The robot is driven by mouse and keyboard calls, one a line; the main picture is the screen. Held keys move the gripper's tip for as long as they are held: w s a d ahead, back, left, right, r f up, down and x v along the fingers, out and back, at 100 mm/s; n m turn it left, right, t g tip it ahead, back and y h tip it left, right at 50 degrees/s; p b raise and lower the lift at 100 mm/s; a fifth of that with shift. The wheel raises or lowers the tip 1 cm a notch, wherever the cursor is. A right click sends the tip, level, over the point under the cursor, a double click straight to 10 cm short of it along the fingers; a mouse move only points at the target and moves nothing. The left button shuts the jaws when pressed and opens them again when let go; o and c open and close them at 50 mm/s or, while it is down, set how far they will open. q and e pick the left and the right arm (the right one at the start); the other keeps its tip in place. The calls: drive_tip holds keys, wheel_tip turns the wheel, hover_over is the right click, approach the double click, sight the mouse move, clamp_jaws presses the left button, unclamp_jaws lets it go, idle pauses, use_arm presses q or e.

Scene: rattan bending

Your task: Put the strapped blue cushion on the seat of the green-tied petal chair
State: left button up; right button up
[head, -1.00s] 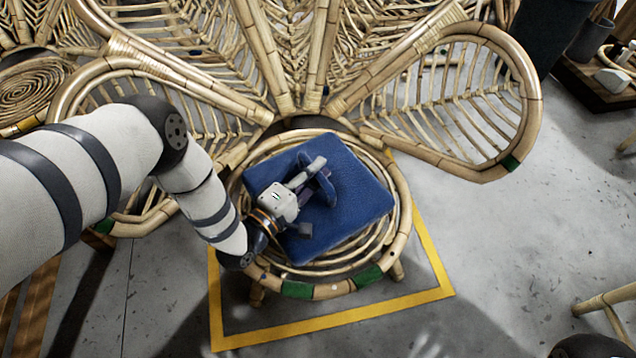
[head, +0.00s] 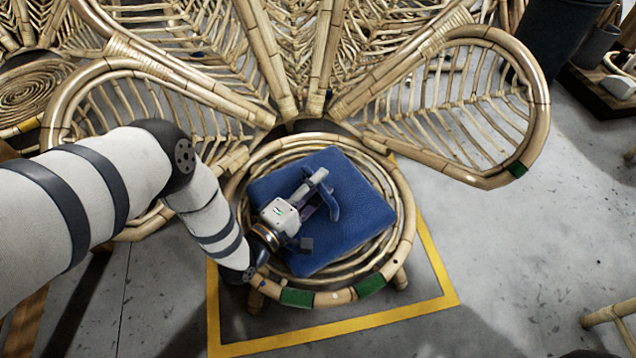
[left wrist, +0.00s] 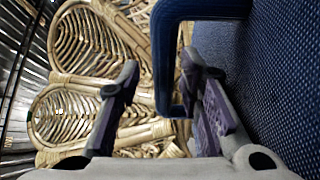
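The blue cushion (head: 355,215) lies on the round rattan seat (head: 392,256) of the petal chair with green ties (head: 297,297), turned at an angle to it. Its blue strap (head: 329,200) stands up as a loop near its middle. My left gripper (head: 312,208) is low over the cushion, at the strap. In the left wrist view, its two fingers (left wrist: 160,95) are apart, with the strap (left wrist: 168,60) between them, nearer the right finger. The cushion face (left wrist: 280,70) fills the right side there. My right gripper is not in view.
Fan-shaped rattan petals (head: 465,105) rise behind and beside the seat. A yellow floor outline (head: 340,320) surrounds the chair's base. A dark bin (head: 548,35) stands at the upper right. The grey floor to the right is mostly clear.

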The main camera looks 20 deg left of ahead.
use_arm(q)
drive_tip(key=p+v, duration=0.3)
drive_tip(key=v, duration=0.8)
drive_tip(key=shift+s, duration=0.3)
drive_tip(key=shift+f, duration=0.1)
